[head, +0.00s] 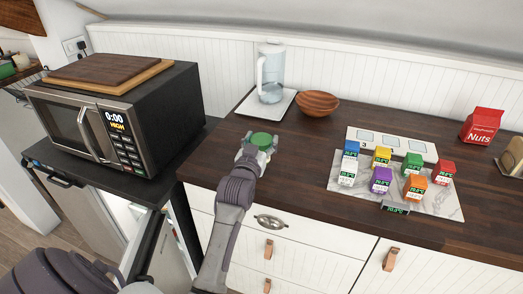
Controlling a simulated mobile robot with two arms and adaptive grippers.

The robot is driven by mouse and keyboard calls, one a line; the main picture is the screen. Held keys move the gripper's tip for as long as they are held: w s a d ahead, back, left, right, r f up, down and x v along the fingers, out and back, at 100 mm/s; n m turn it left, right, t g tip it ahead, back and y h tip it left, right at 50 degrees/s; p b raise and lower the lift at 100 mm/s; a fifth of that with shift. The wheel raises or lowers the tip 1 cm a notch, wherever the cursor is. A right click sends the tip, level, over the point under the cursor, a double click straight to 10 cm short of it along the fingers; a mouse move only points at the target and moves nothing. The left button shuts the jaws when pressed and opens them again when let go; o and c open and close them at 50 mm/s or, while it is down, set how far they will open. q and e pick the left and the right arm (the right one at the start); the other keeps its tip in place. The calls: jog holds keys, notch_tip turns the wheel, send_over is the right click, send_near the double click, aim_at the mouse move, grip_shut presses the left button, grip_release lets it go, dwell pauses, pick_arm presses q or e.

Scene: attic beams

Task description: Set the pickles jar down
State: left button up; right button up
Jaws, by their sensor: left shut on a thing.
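The pickles jar, with its green lid (263,139), is at the left front part of the dark wooden counter (313,135). My left gripper (257,150) is shut on the jar from the front side. The gripper hides most of the jar's body, so I cannot tell whether its base touches the counter. The jar looks about upright. My right gripper is not in view.
A pitcher (271,72) on a white tray and a wooden bowl (317,103) stand behind the jar. Right of it, several small coloured blocks stand on a marble board (443,206). A red Nuts carton (482,126) is farther right. A microwave (150,100) is left.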

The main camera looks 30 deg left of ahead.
pick_arm(q)
notch_tip(320, 180, down, 3)
jog(key=shift+r, duration=0.2)
jog(key=shift+f, duration=0.5)
jog(key=o, duration=1.5)
jog(key=shift+f, duration=0.15)
jog(key=shift+c, duration=0.2)
jog(key=b+v, duration=0.1)
jog(key=v, duration=1.1)
